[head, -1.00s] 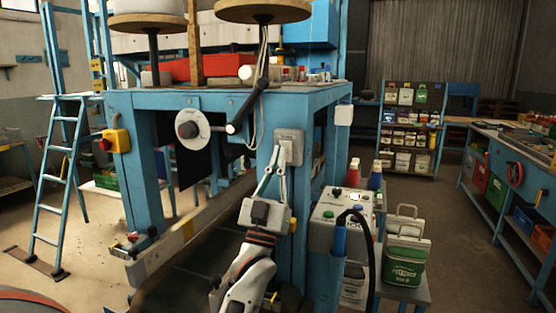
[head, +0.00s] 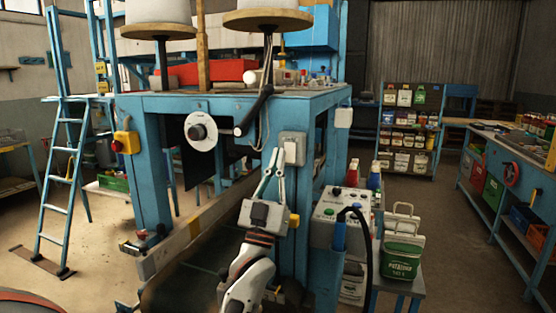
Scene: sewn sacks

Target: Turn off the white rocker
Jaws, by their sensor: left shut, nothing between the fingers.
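The white rocker (head: 290,152) sits on a grey switch plate (head: 296,139) on the front of the blue machine post. My left gripper (head: 277,153) points up just left of the rocker, its thin pale fingers shut and empty. The fingertips overlap the plate's left edge in the picture; I cannot tell whether they touch it. Whether the rocker is tipped on or off is too small to tell. My right gripper is out of view.
A white dial (head: 201,131) and a black-handled lever (head: 253,110) are on the machine to the left. A yellow box with a red button (head: 126,142) is farther left. A control box (head: 341,211) with a black cable stands right of my gripper.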

